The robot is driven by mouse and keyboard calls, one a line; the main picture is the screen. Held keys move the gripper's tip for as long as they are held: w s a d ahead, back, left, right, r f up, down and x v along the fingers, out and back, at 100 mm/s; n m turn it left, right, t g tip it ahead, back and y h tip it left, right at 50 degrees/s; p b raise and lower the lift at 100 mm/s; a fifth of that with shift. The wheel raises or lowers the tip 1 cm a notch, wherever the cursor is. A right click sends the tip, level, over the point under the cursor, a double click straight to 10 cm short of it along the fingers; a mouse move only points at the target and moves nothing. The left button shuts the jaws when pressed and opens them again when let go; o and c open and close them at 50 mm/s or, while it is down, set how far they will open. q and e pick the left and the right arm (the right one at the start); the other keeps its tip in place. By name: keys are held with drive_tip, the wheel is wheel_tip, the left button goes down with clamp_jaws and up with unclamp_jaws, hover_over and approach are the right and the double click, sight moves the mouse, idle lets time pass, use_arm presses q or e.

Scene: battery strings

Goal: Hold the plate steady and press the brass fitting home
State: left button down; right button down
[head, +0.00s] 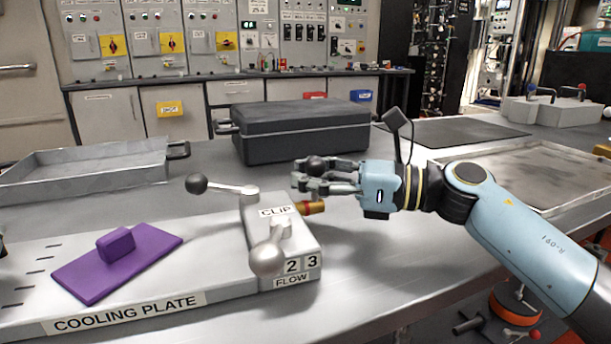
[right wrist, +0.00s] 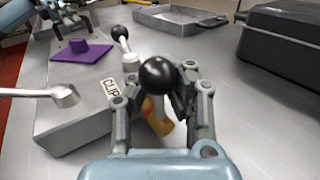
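The purple plate (head: 143,262) with its raised grip lies on the grey COOLING PLATE base (head: 215,290). The brass fitting (head: 312,207) sticks out from the right side of the CLIP block (head: 290,247); it also shows in the right wrist view (right wrist: 160,122), partly hidden. A black ball knob (right wrist: 157,77) on a pale stalk stands in front of it. My right gripper (head: 307,177) is above the fitting, its fingers apart on either side of this knob; contact is unclear. My left gripper (right wrist: 68,24) is beyond the purple plate's grip, apart from it, its finger opening unclear.
Two ball-ended levers stand on the block, one dark-knobbed (head: 196,184), one grey-knobbed (head: 267,258). A black case (head: 300,132) stands behind my right gripper. A metal tray (head: 90,172) is at the back left, another (head: 540,180) at the right. The tabletop in front of the right arm is clear.

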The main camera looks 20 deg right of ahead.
drive_tip(key=shift+r, duration=0.15)
drive_tip(key=shift+a, duration=0.55)
drive_tip(key=c, duration=1)
unclamp_jaws()
drive_tip(key=v, duration=1.2)
drive_tip(key=shift+w, duration=0.1)
